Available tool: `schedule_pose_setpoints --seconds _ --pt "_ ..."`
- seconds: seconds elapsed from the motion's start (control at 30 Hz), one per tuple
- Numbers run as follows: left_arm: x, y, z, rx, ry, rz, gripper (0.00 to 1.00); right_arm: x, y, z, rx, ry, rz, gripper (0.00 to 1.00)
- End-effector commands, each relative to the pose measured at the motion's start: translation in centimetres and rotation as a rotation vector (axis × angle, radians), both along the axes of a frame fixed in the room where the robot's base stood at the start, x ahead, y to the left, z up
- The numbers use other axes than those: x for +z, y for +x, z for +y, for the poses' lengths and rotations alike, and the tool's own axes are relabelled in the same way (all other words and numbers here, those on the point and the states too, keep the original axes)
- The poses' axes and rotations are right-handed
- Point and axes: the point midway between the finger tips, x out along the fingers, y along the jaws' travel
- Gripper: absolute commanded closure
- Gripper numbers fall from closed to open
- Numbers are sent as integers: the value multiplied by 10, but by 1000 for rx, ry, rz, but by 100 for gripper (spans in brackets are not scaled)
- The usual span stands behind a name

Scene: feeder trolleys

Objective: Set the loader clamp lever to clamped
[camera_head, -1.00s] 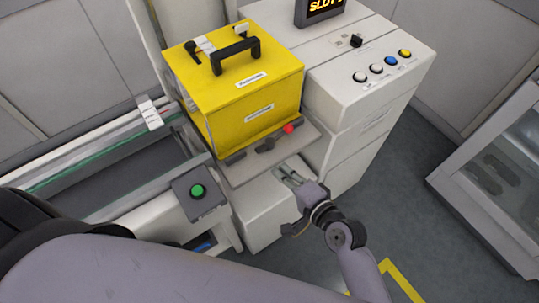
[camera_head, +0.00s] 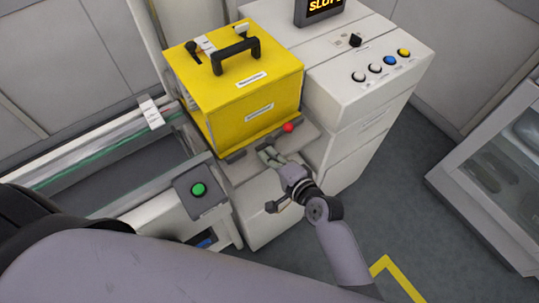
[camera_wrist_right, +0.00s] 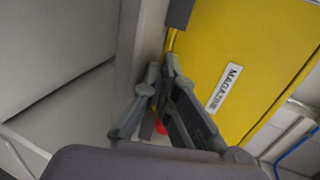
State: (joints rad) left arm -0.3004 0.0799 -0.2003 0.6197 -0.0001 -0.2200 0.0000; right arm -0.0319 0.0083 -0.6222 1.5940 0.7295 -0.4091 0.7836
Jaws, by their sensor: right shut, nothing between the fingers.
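The clamp lever's red knob (camera_head: 288,127) stands at the front of the loader ledge (camera_head: 245,168), below the front face of the yellow magazine box (camera_head: 255,105). My right gripper (camera_head: 268,153) is shut and empty over the ledge, just left of and below the knob, and hides the dark lever pivot. In the right wrist view, the closed fingers (camera_wrist_right: 163,70) point towards the yellow box, and part of the red knob (camera_wrist_right: 160,127) shows behind them. I cannot tell whether the fingers touch the lever. My left gripper is out of view.
A white cabinet (camera_head: 350,105) with several coloured buttons and a lit display (camera_head: 320,8) adjoins the box on the right. A green button box (camera_head: 200,195) and a conveyor rail (camera_head: 90,155) lie left. A glass-topped case (camera_head: 490,175) stands far right, with clear floor between.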

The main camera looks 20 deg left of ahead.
Motion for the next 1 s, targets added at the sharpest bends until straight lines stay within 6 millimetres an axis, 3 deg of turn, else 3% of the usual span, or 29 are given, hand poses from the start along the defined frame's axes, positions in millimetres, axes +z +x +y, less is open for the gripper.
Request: schedule_pose_setpoints --seconds 1.0 --pt "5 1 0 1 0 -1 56 1 -2 8 1 1 0 100"
